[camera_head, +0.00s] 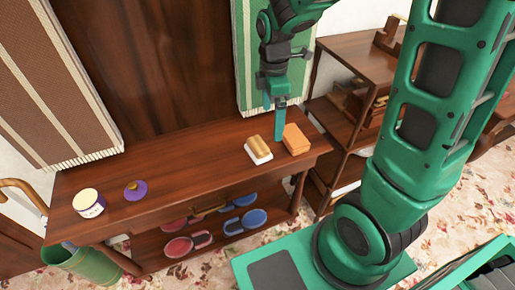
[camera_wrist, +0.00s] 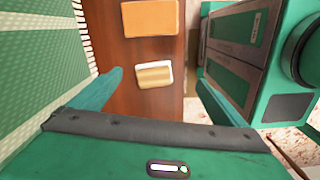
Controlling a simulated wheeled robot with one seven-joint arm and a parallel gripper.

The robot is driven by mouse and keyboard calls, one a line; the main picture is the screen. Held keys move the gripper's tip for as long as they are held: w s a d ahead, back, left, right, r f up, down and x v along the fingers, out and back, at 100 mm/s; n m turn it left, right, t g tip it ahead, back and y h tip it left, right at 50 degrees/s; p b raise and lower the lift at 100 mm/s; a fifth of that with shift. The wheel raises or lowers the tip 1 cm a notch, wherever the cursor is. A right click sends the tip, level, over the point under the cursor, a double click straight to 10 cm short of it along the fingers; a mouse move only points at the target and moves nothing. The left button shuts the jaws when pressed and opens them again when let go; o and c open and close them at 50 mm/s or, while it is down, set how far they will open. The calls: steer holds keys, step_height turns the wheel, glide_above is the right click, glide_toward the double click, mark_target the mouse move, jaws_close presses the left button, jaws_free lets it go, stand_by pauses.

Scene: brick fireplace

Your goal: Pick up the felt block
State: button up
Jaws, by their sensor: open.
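A small block with a tan top and a white base (camera_head: 258,149), like a felt eraser, lies on the brown wooden table. An orange block (camera_head: 296,140) lies just right of it. Which of the two is the felt block I cannot tell for sure. My gripper (camera_head: 279,122) points down above the table, near the back of both blocks, open and empty. In the wrist view the tan-and-white block (camera_wrist: 154,75) shows between the fingers, apart from them, and the orange block (camera_wrist: 150,17) is farther up.
A white cup-like jar (camera_head: 88,203) and a purple item with a gold knob (camera_head: 135,190) stand at the table's left (camera_head: 190,180). Red and blue pans (camera_head: 245,221) lie on the shelf below. A green curtain hangs behind; a wooden shelf unit (camera_head: 345,105) stands right. The table's middle is clear.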

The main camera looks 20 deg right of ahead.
steer(key=a+n, duration=0.1)
steer(key=w+a+f+n, duration=0.2)
steer(key=a, duration=0.1)
steer(key=shift+f, duration=0.25)
glide_above(258, 143)
steer(key=f, duration=0.4)
steer(key=shift+a+f, duration=0.2)
steer(key=shift+a, duration=0.05)
steer(key=shift+s+d+f, duration=0.1)
steer(key=shift+d+f, duration=0.05)
steer(key=shift+f, duration=1.4)
steer(key=shift+d+f, duration=0.1)
steer(key=shift+f, duration=1.4)
steer(key=shift+c, duration=0.7)
steer(key=c, duration=1)
